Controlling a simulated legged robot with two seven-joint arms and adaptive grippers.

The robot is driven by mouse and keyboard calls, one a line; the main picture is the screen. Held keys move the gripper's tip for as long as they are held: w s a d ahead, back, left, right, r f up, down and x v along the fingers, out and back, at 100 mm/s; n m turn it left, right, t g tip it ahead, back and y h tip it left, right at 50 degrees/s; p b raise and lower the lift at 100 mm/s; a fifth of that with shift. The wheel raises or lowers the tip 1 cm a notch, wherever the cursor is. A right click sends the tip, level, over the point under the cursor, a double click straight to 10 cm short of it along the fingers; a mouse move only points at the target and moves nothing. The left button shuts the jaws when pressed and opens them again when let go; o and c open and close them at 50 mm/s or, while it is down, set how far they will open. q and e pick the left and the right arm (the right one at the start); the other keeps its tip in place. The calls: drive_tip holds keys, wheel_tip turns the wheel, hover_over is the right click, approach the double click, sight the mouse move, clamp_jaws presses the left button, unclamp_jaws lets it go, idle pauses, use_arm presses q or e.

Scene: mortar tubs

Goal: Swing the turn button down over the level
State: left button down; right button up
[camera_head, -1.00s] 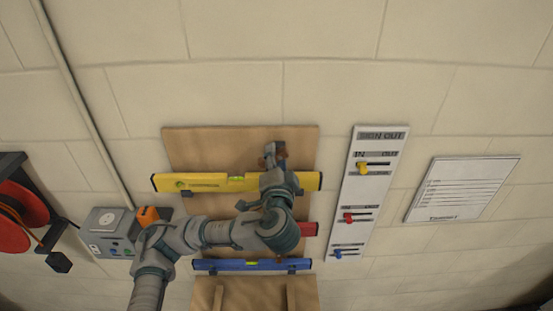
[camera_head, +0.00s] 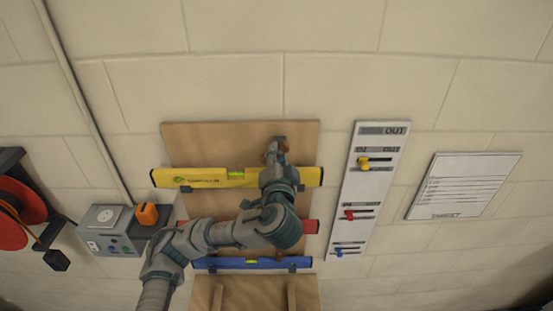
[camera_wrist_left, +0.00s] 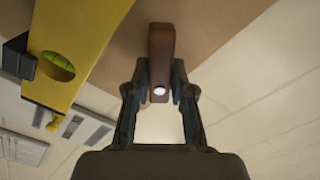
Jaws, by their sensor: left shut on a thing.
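The turn button, a brown wooden bar with a pale round screw, shows in the left wrist view (camera_wrist_left: 161,40). My left gripper (camera_wrist_left: 159,88) is shut on it, one finger on each side. In the head view my left gripper (camera_head: 276,150) is at the board's upper right, above the right part of the yellow level (camera_head: 207,178); the turn button is mostly hidden there. The yellow level lies across the board, and its green vial also shows in the left wrist view (camera_wrist_left: 58,66). The button appears beside the level, not across it. My right gripper is out of view.
The wooden board (camera_head: 225,140) also carries a red level (camera_head: 311,226), mostly behind my arm, and a blue level (camera_head: 215,263). A white panel with coloured sliders (camera_head: 371,190) stands close on the right. A grey box (camera_head: 107,236) and an orange object (camera_head: 147,215) are at left.

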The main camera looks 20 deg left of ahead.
use_arm(q)
drive_tip(key=shift+d+f+n+b, duration=0.1)
drive_tip(key=shift+f+n+b, duration=0.3)
drive_tip(key=shift+n+b, duration=0.4)
drive_tip(key=n+b, duration=0.1)
drive_tip(key=n, duration=0.2)
drive_tip(key=shift+w+d, duration=0.1)
drive_tip(key=n+b, duration=0.1)
drive_tip(key=n, duration=0.2)
drive_tip(key=shift+d+r, duration=0.1)
drive_tip(key=shift+d+r+n+b, duration=0.1)
drive_tip(key=shift+n+b, duration=0.3)
drive_tip(key=shift+n, duration=0.9)
drive_tip(key=c, duration=1.1)
unclamp_jaws()
drive_tip(key=shift+w, duration=0.1)
drive_tip(key=shift+o, duration=0.5)
drive_tip(key=shift+w, duration=0.2)
drive_tip(key=shift+s, duration=0.1)
